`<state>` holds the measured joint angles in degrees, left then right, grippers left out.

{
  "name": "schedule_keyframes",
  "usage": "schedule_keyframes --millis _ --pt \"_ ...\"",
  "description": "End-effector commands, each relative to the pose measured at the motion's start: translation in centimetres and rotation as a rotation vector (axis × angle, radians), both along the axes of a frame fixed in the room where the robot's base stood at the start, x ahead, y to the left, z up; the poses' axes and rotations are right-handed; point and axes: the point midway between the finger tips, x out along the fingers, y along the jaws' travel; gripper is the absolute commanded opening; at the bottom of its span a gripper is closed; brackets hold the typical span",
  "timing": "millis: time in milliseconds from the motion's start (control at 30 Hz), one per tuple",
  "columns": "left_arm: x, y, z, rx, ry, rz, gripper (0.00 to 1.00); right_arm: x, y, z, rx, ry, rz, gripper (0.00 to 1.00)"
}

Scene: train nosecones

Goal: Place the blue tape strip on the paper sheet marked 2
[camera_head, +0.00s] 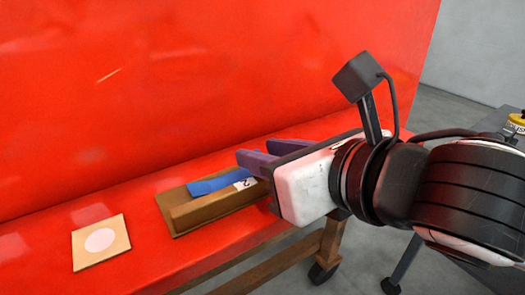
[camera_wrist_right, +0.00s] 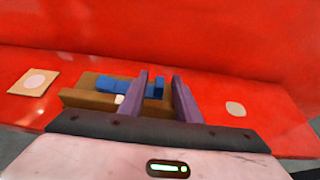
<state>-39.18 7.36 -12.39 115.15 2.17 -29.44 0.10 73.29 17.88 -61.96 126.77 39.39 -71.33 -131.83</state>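The blue tape strip (camera_head: 212,183) lies along a brown wooden holder (camera_head: 185,222) on the red surface. In the right wrist view the strip (camera_wrist_right: 112,83) runs behind one finger, and its end shows between the fingers. A small white patch with a dark mark (camera_head: 245,183) is at the strip's right end; I cannot read a clear 2 on it. My right gripper (camera_head: 258,153) is over the holder's right end, its purple fingers apart. They also show apart in the right wrist view (camera_wrist_right: 160,76), with nothing clearly gripped. My left gripper is not in view.
A tan square with a pale disc (camera_head: 100,241) lies on the red ledge left of the holder. A tall red wall (camera_head: 200,80) rises behind. In the right wrist view a pale round spot (camera_wrist_right: 236,109) is on the red surface at the right. The ledge between square and holder is clear.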

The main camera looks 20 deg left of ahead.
Motion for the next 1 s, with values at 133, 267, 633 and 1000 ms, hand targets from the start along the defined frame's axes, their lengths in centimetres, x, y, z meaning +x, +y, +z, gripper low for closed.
schedule_keyframes --millis 133,267,633,1000 --pt "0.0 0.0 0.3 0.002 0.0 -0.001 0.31 -1.7 -2.4 1.4 -0.001 -0.006 -0.002 0.3" --pt "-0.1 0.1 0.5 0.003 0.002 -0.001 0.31 -3.3 -4.5 2.5 -0.001 -0.006 -0.004 0.3" --pt "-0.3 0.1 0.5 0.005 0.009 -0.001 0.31 -5.9 -7.8 4.1 -0.001 -0.002 -0.002 0.3" --pt "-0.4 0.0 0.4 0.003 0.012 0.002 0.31 -6.0 -7.9 4.1 0.0 -0.001 -0.002 0.3"
